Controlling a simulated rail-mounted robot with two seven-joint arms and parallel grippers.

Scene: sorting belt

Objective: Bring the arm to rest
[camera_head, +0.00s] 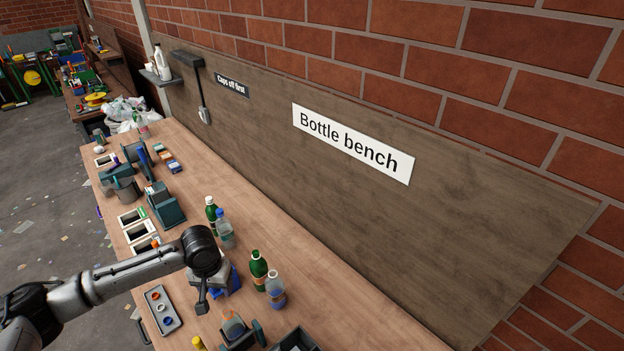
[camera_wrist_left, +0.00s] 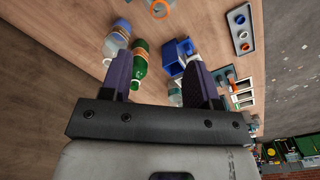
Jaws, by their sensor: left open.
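My left arm reaches in from the left over the wooden bench (camera_head: 330,320). The green bottle (camera_wrist_left: 140,65) and a blue container (camera_wrist_left: 176,56) show beyond the fingers. My right gripper is not in view.
A grey tray of caps (camera_head: 162,311) lies left of the gripper. The bench's right part is mostly clear.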

